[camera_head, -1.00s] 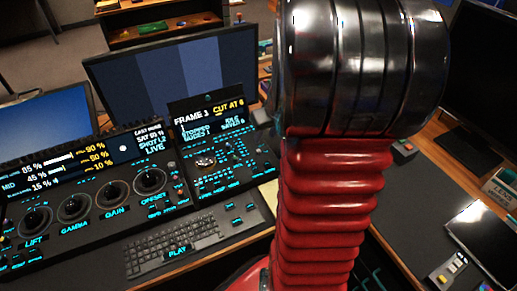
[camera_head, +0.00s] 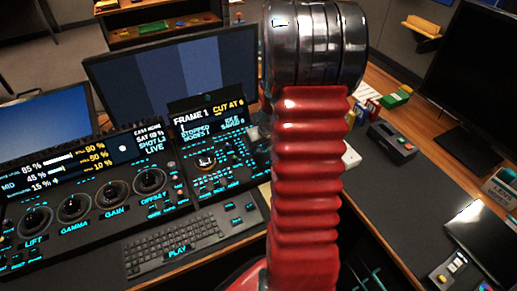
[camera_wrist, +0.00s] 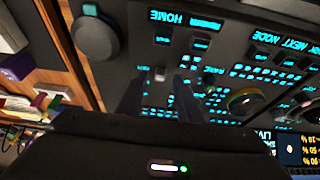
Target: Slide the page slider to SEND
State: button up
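In the wrist view the panel appears upside down, with cyan labels including HOME (camera_wrist: 180,18). A small pale knob (camera_wrist: 160,73) stands just beyond my fingertips; it may be the page slider, but I cannot read a SEND label. My gripper (camera_wrist: 158,88) shows as two dark fingers set apart with nothing between them. Whether they touch the knob is unclear. In the head view my arm hides the gripper.
A round dark knob (camera_wrist: 95,38) stands at the panel's edge in the wrist view. A trackball (camera_wrist: 243,103) lies to the right. The grading panel with big dials (camera_head: 74,207) and a keyboard (camera_head: 172,248) are at left. A dark button box (camera_head: 393,141) stands right of my arm.

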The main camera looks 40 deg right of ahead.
jog(key=shift+w+d+f, duration=0.1)
jog(key=shift+w+f, duration=0.1)
jog(key=shift+f, duration=0.4)
jog(key=shift+c, duration=0.2)
grip_shut()
